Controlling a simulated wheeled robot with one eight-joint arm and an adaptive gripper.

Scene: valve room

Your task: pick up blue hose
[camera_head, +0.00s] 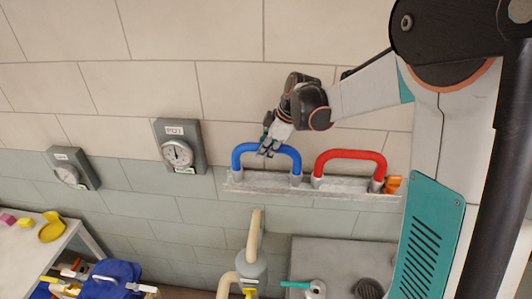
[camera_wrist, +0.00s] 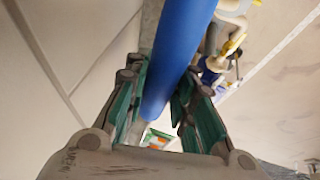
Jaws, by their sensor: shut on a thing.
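The blue hose (camera_head: 289,152) is a short arched tube with grey ends, upright on a grey wall shelf (camera_head: 345,188). My gripper (camera_head: 267,147) reaches down from the upper right and is shut on the top of the blue hose's arch. In the wrist view the blue hose (camera_wrist: 178,55) runs between the two fingers of my gripper (camera_wrist: 160,112), with the green finger pads on either side of it. The hose's ends still look to be at the shelf.
A red hose (camera_head: 350,155) of the same shape stands just right, with an orange item (camera_head: 393,184) beyond it. Wall gauges (camera_head: 178,150) hang at left. A pipe (camera_head: 254,235) rises below the shelf. A table (camera_head: 30,245) and blue bin (camera_head: 105,280) are at lower left.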

